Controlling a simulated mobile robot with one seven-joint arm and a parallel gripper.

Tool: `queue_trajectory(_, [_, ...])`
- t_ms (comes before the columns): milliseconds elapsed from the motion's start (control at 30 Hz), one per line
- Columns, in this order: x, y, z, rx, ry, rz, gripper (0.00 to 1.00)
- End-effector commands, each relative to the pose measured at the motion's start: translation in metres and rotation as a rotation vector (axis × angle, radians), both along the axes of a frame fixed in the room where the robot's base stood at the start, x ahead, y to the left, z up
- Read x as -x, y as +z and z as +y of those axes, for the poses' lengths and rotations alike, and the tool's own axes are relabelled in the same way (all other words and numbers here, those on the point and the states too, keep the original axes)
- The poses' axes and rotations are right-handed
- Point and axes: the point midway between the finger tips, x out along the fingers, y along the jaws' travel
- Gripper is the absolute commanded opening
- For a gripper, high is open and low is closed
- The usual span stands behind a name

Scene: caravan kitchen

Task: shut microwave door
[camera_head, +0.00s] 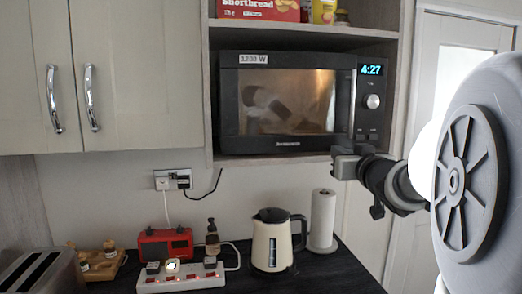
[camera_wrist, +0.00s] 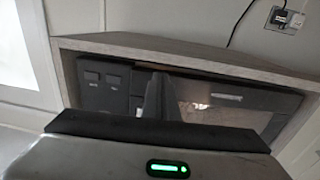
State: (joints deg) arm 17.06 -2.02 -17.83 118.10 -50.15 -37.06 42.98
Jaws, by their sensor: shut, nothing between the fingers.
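The black microwave (camera_head: 300,60) sits in a wood-framed shelf niche, with a clock and knob panel (camera_head: 372,117) at its right. Its dark glass door (camera_head: 285,103) lies flush or nearly flush with the front; I cannot tell whether a small gap remains at its right edge. My gripper (camera_head: 345,163) is shut and empty, just in front of the shelf edge below the door's lower right corner. In the wrist view, the control panel (camera_wrist: 104,85) and part of the door (camera_wrist: 225,95) show beyond my gripper (camera_wrist: 158,125). Contact with the microwave cannot be made out.
The shelf board (camera_head: 270,159) runs under the microwave. Below, a kettle (camera_head: 271,242), a paper roll (camera_head: 322,220), a red radio (camera_head: 165,243) and a power strip (camera_head: 180,279) stand on the dark counter. Closed cabinets (camera_head: 115,75) are at left, a pale door (camera_head: 455,60) at right.

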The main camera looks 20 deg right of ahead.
Motion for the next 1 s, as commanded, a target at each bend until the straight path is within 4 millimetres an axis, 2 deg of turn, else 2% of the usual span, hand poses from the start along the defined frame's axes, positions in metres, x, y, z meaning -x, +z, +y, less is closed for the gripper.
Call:
queue_trajectory(300, [-0.002,0.0,-0.001,0.0,0.0,0.0,0.0])
queue_trajectory(567, [-0.03,0.0,-0.006,0.0,0.0,0.0,0.0])
queue_trajectory(1000, [-0.032,0.003,-0.003,0.0,0.004,-0.007,0.0])
